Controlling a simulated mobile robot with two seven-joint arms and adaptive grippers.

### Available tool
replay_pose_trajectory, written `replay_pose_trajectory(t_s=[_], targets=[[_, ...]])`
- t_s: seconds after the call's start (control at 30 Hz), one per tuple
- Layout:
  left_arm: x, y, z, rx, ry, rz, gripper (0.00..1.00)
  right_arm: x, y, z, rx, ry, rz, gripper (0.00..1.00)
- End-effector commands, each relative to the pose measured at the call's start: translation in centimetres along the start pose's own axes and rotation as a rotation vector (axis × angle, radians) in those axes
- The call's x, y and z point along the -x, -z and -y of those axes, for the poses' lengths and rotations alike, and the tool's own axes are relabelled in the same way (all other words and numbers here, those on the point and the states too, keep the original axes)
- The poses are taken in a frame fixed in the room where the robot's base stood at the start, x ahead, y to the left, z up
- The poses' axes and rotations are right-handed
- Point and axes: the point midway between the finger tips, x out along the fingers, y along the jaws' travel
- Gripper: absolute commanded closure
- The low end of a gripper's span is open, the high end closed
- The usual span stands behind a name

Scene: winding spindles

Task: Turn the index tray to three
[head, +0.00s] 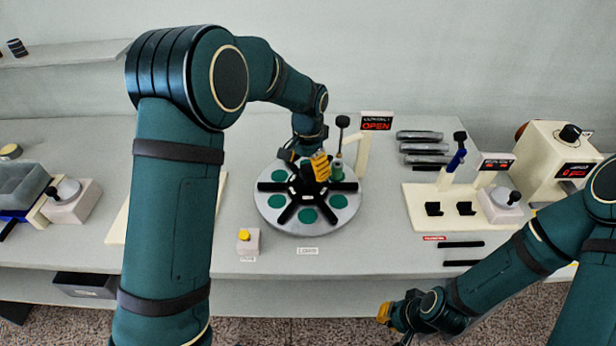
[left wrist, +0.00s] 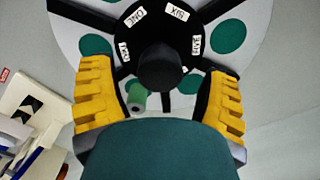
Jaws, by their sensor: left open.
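The index tray (head: 264,208) is a round grey disc with green circles, black spokes and a black hub in the middle of the table. In the left wrist view, the hub (left wrist: 142,40) bears labels reading ONE, TWO, FIVE and SIX around a central black knob (left wrist: 165,68). My left gripper (head: 318,172) is over the hub, its yellow fingers open on either side of the knob in the wrist view; contact is unclear. A small green cylinder (head: 337,168) stands at the tray's far right. My right gripper (head: 386,315) is low, in front of the table; its opening is unclear.
A cream post with a sign reading OPEN (head: 376,123) stands behind the tray. A grey block with a yellow button (head: 246,240) is at front left. A cream fixture (head: 420,215) and grey rods (head: 420,135) are to the right.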

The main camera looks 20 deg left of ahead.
Motion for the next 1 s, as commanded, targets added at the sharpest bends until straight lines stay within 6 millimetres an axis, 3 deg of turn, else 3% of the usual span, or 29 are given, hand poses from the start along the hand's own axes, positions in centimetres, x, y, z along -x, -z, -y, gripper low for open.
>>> replay_pose_trajectory(t_s=[0.2,0.6,0.67,0.83,1.0], targets=[[-2.6,0.0,0.0,0.0,-0.001,0.0,0.24,-0.4,-0.2,-0.1,0.001,0.0,0.004,1.0],[-3.2,0.0,0.0,0.0,-0.001,0.0,0.24,-0.4,-0.2,-0.2,0.001,0.001,0.005,1.0],[-3.2,0.0,0.0,0.0,-0.001,0.0,0.41,-0.4,-0.2,-0.2,0.001,0.001,0.005,1.0],[-3.2,0.0,0.0,0.0,0.0,0.0,1.0,-0.4,-0.2,-0.2,0.001,0.0,0.005,1.0],[-3.2,0.0,0.0,-0.001,0.0,0.0,1.0,-0.4,-0.2,-0.2,0.001,0.0,0.005,1.0]])
